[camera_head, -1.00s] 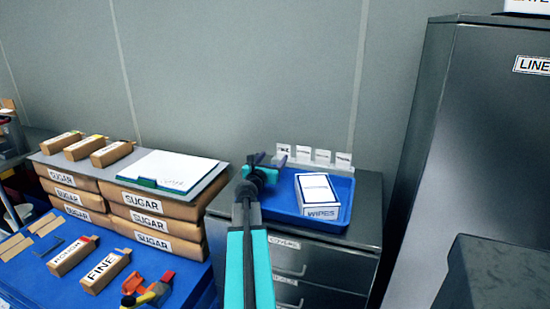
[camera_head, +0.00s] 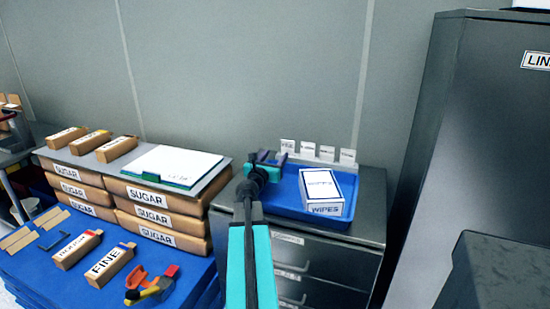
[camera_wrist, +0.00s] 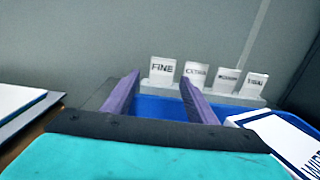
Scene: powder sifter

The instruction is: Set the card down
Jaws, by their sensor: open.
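Several small white cards stand upright in a row on a pale holder (camera_wrist: 215,95) at the back of the blue tray. In the wrist view the leftmost card reads FINE (camera_wrist: 162,70), and the one beside it seems to read EXTRA (camera_wrist: 196,73). The row also shows in the head view, with its leftmost card (camera_head: 288,146) just beyond my fingers. My gripper (camera_wrist: 158,90) has its two purple fingers spread with nothing between them. The FINE card appears in the gap, farther off. In the head view my gripper (camera_head: 273,159) is over the tray's left end.
A WIPES box (camera_head: 320,190) lies in the blue tray (camera_head: 285,205), right of my gripper. The tray sits on a grey drawer cabinet (camera_head: 320,262). Stacked SUGAR bags (camera_head: 160,218) with a clipboard (camera_head: 178,164) on top stand left. A tall dark cabinet (camera_head: 470,130) stands right.

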